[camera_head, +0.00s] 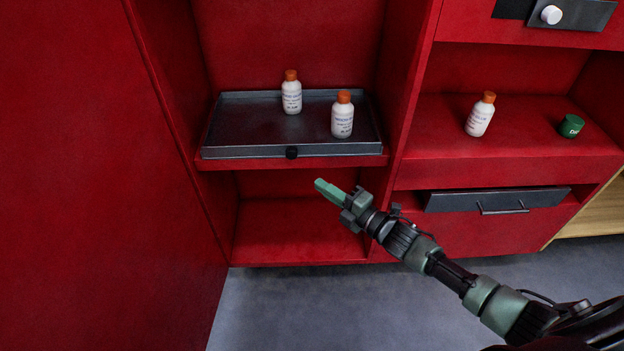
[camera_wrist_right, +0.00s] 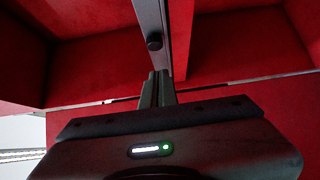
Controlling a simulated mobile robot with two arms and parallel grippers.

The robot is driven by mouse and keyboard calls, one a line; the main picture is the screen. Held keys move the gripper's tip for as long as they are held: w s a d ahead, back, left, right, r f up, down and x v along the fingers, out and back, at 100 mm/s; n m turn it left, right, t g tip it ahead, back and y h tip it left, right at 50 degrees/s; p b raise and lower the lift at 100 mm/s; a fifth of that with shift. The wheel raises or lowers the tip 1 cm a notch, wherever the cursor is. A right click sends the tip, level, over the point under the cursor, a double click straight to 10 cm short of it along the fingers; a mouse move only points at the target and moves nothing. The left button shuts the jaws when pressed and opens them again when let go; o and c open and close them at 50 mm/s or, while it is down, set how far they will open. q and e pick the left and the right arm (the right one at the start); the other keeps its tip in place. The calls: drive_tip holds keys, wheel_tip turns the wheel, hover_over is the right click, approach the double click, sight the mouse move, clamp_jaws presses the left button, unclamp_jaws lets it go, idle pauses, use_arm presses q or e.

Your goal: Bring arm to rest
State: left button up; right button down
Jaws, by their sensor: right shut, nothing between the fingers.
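My right arm (camera_head: 433,262) reaches in from the lower right of the head view. Its gripper (camera_head: 328,189) is shut and empty, in front of the red cabinet and just below the front edge of the dark tray. In the right wrist view the closed fingers (camera_wrist_right: 158,86) point toward the tray's front edge and its black knob (camera_wrist_right: 154,41). I cannot tell how large the gap to the tray is. My left gripper is not in view.
The dark tray (camera_head: 245,138) on a red shelf holds two white bottles (camera_head: 291,96) (camera_head: 342,118) with orange caps. Another such bottle (camera_head: 480,116) and a green-topped item (camera_head: 571,126) stand on the right shelf, above a dark-fronted drawer (camera_head: 450,201). Grey floor (camera_head: 290,305) is clear below.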

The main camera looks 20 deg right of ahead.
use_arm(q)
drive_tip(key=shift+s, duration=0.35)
use_arm(e)
drive_tip(key=v, duration=0.3)
